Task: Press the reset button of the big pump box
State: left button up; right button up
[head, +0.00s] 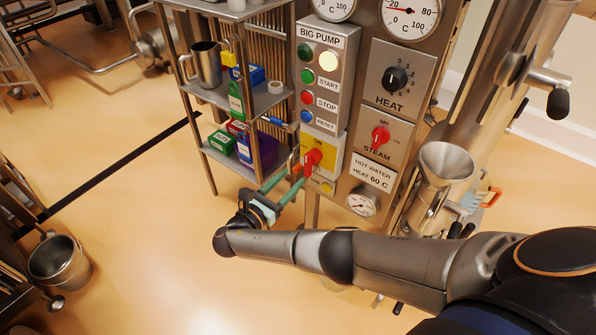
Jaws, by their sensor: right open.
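The big pump box (345,75) is a grey panel labelled BIG PUMP, in the upper middle of the head view. Its blue reset button (306,116) sits at the lower left of the panel, beside a RESET label. The red stop button (307,97) and green start button (307,76) are above it. My right gripper (293,174) is open, with its greenish fingers pointing up toward the panel. In the picture its fingertips are below the reset button, close to a red rotary switch (312,158); I cannot tell whether they touch it. My left gripper is not in view.
The red switch sits on a yellow plate below the pump box. A shelf rack (262,100) with boxes and a metal jug (204,65) stands close on the left. HEAT (396,78) and STEAM (380,137) knobs and a metal funnel (446,162) are to the right. Open floor lies at lower left.

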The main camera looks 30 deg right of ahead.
aim_at(305, 117)
jog(key=k+j, duration=0.65)
jog(key=k, duration=0.25)
